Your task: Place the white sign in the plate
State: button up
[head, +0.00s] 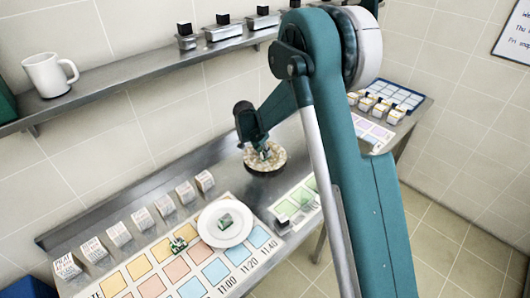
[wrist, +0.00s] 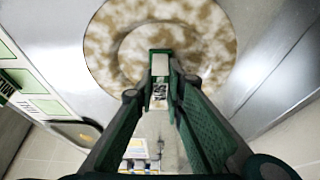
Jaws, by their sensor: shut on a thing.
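My gripper (head: 262,152) is low over a brown-and-white mottled plate (head: 275,166) on the steel counter. In the wrist view my gripper (wrist: 160,78) is shut on a small pale piece with dark marks (wrist: 160,65), which looks like the white sign. The fingers hide part of it. The mottled plate (wrist: 105,50) lies behind the fingertips in that view; I cannot tell whether the piece touches it. A plain white plate (head: 216,240) with a green block (head: 225,221) on it stands on the coloured chart to the left.
Several white lettered blocks (head: 118,233) line the counter's back edge. A small green-and-white piece (head: 178,245) lies on the coloured chart (head: 135,269). A shelf (head: 130,82) above holds a white mug (head: 48,74) and metal containers (head: 222,28). Small jars (head: 381,108) stand right of my arm.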

jog(key=shift+f, duration=0.15)
jog(key=o, duration=0.8)
jog(key=shift+o, duration=0.2)
jog(key=shift+r, duration=0.2)
jog(key=v, duration=1.2)
